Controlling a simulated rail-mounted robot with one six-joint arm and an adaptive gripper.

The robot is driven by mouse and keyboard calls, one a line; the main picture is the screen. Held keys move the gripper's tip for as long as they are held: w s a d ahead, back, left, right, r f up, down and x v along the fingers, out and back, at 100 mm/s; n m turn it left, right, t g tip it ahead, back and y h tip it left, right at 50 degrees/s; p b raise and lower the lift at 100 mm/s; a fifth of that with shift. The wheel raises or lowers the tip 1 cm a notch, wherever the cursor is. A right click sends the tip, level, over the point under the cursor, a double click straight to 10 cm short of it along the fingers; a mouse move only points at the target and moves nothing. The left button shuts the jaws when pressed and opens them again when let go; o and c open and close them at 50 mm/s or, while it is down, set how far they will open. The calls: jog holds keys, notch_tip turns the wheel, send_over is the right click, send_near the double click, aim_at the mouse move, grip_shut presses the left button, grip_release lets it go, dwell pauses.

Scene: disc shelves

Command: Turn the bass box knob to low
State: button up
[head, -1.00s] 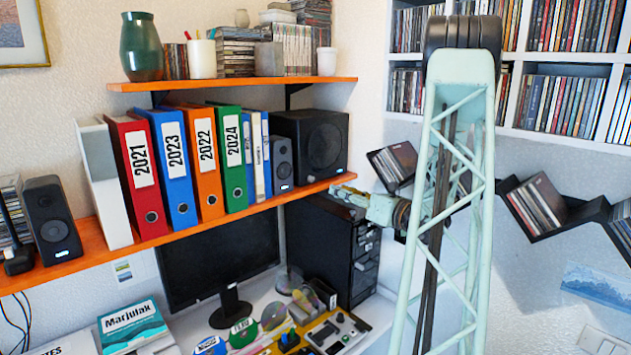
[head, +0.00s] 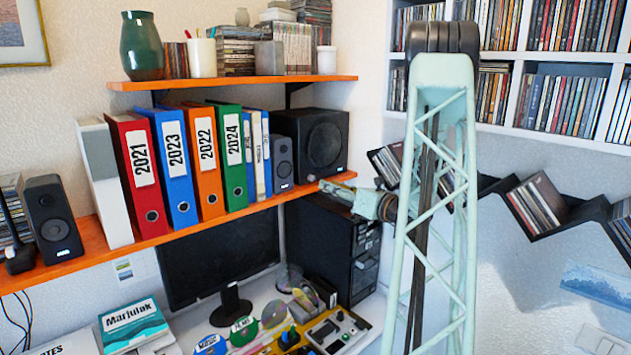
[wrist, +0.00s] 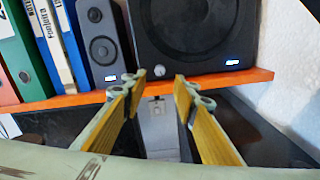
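The bass box (head: 322,140) is a black speaker at the right end of the orange shelf. It also fills the upper middle of the wrist view (wrist: 195,30). The knob's pointer is too small to read. My gripper (wrist: 160,80) is open, its two yellow-padded fingers apart, with the knob seen between and just beyond the tips. The fingers appear not to touch the knob. In the head view my gripper (head: 328,187) is in front of the shelf's right end.
Binders (head: 205,160) stand further left. The orange shelf edge (wrist: 235,79) runs just below the knob. A black computer tower (head: 335,245) stands below the shelf.

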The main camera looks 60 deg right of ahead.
aim_at(313, 179)
jog(key=shift+x, duration=4.25)
jog(key=shift+c, duration=0.2)
jog(key=c, duration=0.8)
